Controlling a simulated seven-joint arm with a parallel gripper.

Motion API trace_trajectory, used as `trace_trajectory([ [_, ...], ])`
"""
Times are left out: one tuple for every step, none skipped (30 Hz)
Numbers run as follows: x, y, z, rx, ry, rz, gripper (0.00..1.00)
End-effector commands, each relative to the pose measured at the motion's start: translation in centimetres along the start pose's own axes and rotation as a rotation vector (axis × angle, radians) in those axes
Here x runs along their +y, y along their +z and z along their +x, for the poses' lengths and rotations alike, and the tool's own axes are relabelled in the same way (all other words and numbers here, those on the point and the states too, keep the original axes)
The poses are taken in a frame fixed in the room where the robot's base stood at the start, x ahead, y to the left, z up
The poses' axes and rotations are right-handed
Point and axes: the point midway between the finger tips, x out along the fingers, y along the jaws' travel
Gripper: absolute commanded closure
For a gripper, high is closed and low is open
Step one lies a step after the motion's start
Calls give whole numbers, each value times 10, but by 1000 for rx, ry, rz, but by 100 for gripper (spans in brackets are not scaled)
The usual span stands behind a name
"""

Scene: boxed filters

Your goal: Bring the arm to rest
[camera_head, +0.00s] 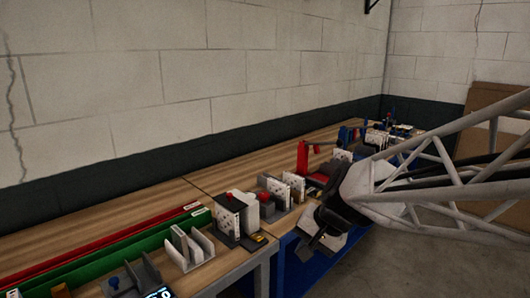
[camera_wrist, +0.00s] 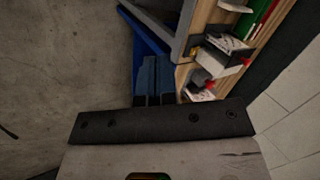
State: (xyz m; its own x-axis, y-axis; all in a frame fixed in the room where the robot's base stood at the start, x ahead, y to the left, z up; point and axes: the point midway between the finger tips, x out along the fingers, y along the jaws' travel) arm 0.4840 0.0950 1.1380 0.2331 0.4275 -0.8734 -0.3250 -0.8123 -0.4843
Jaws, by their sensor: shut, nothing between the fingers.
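My gripper (camera_head: 314,242) hangs at the end of my white lattice arm, in front of the workbench's front edge in the head view. In the wrist view its two dark fingers (camera_wrist: 155,77) lie side by side, shut, with nothing seen between them. Bare floor and the blue lower part of the bench show beyond the fingers. In the head view the fingertips are small and dark. My arm enters from the right and hides part of the bench behind it.
The wooden workbench (camera_head: 120,222) runs along the wall. It bears white boxed filters (camera_head: 231,212), a red upright fixture (camera_head: 303,158), a grey slotted holder (camera_head: 190,248), and red and green rails (camera_head: 105,262). Concrete floor (camera_head: 375,270) is clear at the lower right. Cardboard (camera_head: 480,100) leans at the right.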

Motion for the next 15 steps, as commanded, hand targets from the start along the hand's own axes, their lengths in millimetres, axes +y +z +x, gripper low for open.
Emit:
trace_trajectory([
  [10, 11, -9, 10, 29, -37, 100],
  [16, 17, -14, 13, 49, -60, 100],
  [24, 25, -20, 19, 75, -90, 100],
  [31, 31, -24, 21, 95, -112, 100],
  [37, 37, -28, 25, 116, -133, 100],
  [46, 44, -34, 31, 143, -162, 100],
  [52, 50, -38, 35, 164, -183, 100],
  [59, 56, -42, 39, 185, -204, 100],
  [68, 63, -47, 43, 214, -231, 100],
  [74, 69, -51, 47, 235, -251, 100],
  [80, 74, -54, 51, 257, -270, 100],
  [89, 81, -59, 55, 284, -294, 100],
  [94, 85, -62, 60, 305, -312, 100],
  [100, 90, -65, 62, 325, -327, 100],
  [107, 95, -69, 66, 349, -347, 100],
])
